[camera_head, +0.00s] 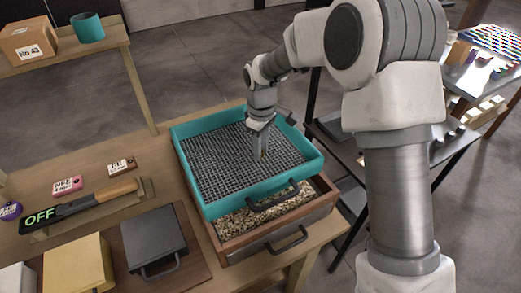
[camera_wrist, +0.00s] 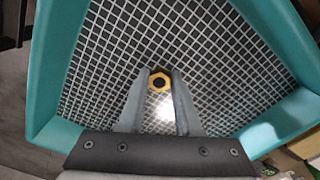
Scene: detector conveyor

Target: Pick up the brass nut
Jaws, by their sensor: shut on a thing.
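The brass nut (camera_wrist: 159,82) is a small golden hexagonal ring with a dark hole. In the wrist view it sits between the tips of my gripper's two grey fingers. My gripper (camera_wrist: 159,88) is shut on the nut, over the grey wire mesh of a teal-rimmed sieve tray (camera_wrist: 50,75). In the head view my gripper (camera_head: 262,153) points down into the sieve tray (camera_head: 188,176), with the nut barely visible at its tips. I cannot tell whether the nut touches the mesh.
The sieve sits on a wooden box (camera_head: 232,250) holding pale chips. A detector reading OFF (camera_head: 75,205) lies on a rest to the left. A dark lidded box (camera_head: 152,238) and a yellow box (camera_head: 78,264) stand at the front left. The sieve walls surround my gripper.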

